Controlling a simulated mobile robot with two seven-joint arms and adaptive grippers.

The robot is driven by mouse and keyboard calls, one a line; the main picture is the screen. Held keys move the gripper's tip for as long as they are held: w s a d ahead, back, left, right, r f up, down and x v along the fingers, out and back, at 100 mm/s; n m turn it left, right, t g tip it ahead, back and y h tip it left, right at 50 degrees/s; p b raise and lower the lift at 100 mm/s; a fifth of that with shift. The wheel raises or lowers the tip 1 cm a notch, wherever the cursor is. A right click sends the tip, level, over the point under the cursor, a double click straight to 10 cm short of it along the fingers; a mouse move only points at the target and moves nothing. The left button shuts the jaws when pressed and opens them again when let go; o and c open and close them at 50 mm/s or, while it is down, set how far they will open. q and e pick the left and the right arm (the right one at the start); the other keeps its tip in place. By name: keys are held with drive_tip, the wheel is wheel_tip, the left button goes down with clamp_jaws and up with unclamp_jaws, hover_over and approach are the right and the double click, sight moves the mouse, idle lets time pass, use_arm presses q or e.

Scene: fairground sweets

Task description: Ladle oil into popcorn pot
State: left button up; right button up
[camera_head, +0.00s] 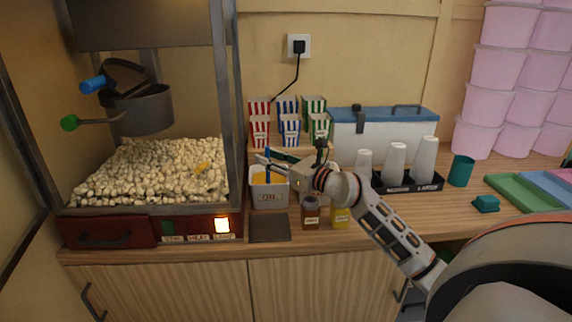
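The popcorn pot (148,110) is a dark metal kettle hanging in the popcorn machine at left. A green-knobbed handle (71,122) sticks out at its left, and its lid (124,76) with a blue knob (93,84) is tilted up. The oil container (269,196) is a pale open box labelled OIL, with yellow contents, on the counter. A ladle's blue handle (267,168) rises upright from it; its bowl is hidden. My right gripper (264,155) is just above the container, its fingers spread apart around or beside the blue handle; contact is unclear. My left gripper is not in view.
Popcorn (150,172) heaps in the machine (221,110), whose post stands between the pot and oil. Brown (310,212) and yellow (340,217) containers stand beside the oil. Striped boxes (290,130), a cooler (385,140) and cups (395,162) stand behind and right. A dark mat (269,229) lies empty.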

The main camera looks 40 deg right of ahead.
drive_tip(key=v, duration=1.1)
drive_tip(key=shift+s, duration=0.1)
